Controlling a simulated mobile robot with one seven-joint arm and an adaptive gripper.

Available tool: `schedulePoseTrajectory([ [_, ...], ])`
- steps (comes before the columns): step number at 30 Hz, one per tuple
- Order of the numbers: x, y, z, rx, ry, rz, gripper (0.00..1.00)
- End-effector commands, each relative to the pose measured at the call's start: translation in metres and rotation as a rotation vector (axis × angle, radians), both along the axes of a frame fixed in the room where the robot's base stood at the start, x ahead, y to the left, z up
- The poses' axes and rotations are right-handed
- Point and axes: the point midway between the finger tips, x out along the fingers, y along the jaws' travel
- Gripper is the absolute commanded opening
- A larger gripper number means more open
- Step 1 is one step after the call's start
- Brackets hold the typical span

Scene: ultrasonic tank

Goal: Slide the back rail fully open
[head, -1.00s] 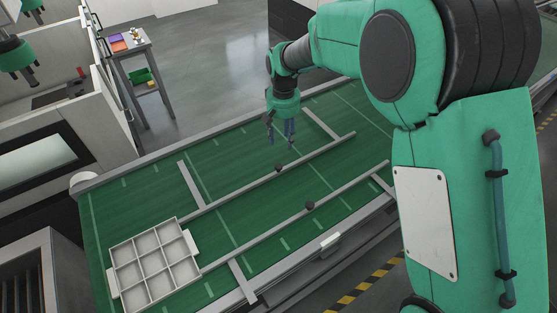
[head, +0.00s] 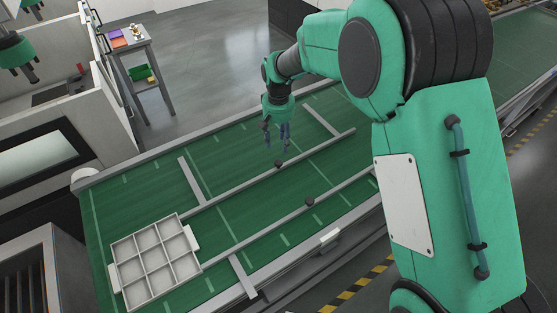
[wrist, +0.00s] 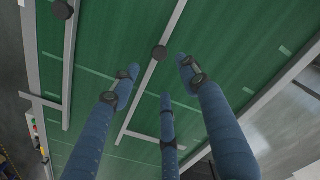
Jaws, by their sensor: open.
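The back rail (head: 235,187) is a long grey bar across the green belt, with a dark round knob (head: 279,164) on it. In the wrist view the back rail (wrist: 174,27) runs diagonally, and its knob (wrist: 159,52) shows just beyond the fingertips. My gripper (head: 277,144) has three blue fingers, points down, and is near the knob, seemingly above it and slightly to its far side. In the wrist view my gripper (wrist: 156,72) is spread open and empty. I cannot tell the exact gap to the knob.
The front rail (head: 255,237) runs parallel, with its own knob (head: 309,201). A white compartment tray (head: 196,238) sits on the belt (head: 120,205) at the left end of the rails. Grey crossbars (head: 191,180) reach out from the rails. The belt around the knobs is clear.

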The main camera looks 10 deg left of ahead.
Motion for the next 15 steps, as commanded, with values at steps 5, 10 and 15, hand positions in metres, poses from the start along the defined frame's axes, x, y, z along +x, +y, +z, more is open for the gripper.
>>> schedulePoseTrajectory([
  [5, -0.001, 0.000, -0.028, -0.001, 0.003, 0.000, 0.45],
  [10, -0.001, 0.000, -0.056, -0.001, 0.002, 0.000, 0.45],
  [15, -0.001, 0.000, -0.082, -0.001, 0.002, 0.000, 0.45],
])
